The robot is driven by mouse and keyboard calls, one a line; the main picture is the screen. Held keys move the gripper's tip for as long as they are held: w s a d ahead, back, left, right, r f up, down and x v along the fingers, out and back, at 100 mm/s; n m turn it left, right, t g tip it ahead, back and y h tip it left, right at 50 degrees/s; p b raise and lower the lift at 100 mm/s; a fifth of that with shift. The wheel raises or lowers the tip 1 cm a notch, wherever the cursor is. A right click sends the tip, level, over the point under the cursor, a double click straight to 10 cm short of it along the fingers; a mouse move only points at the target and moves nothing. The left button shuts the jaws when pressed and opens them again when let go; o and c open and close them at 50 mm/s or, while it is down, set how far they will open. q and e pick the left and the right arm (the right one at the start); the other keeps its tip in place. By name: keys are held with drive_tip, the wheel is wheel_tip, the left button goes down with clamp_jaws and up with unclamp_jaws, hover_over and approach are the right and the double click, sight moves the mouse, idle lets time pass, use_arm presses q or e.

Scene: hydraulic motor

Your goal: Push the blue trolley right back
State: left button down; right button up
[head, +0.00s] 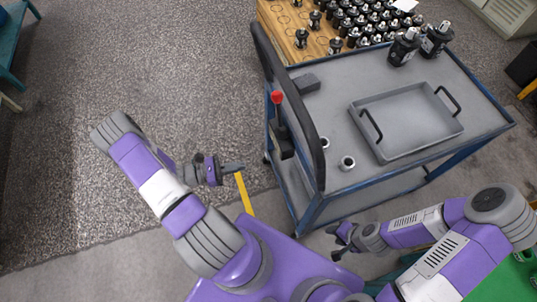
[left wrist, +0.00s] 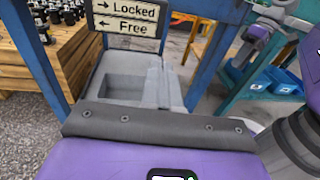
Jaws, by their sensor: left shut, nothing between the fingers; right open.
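The blue trolley (head: 328,108) with a grey top stands right of centre in the head view. A black push bar (head: 297,108) runs along its left end. A red-knobbed lever (head: 277,97) stands beside the bar. My left gripper (head: 236,168) is shut and empty, left of the trolley's near left corner, pointing towards it and apart from it. In the left wrist view, a sign marked Locked and Free (left wrist: 128,18) shows beyond the gripper, between blue frame posts (left wrist: 38,60). My right gripper (head: 339,240) is open and empty near the trolley's front side, low in the view.
The trolley carries a grey tray (head: 408,118), two dark motors (head: 404,46), small ring parts (head: 347,163) and a dark block (head: 306,83). A wooden table (head: 276,22) with many dark parts stands behind it. Open floor (head: 160,70) lies to the left.

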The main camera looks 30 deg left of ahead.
sight(277, 148)
use_arm(q)
drive_tip(key=shift+n+t+y, duration=0.5)
drive_tip(key=shift+n+t, duration=0.1)
drive_tip(key=shift+t, duration=0.3)
drive_tip(key=x, duration=0.3)
drive_tip(key=w+a+b+x, duration=0.1)
drive_tip(key=x, duration=0.3)
drive_tip(key=b+x, duration=0.1)
drive_tip(key=x, duration=0.3)
drive_tip(key=shift+w+a+r, duration=0.2)
drive_tip(key=shift+w, duration=0.1)
drive_tip(key=shift+w+d+b, duration=0.3)
drive_tip(key=shift+w, duration=0.1)
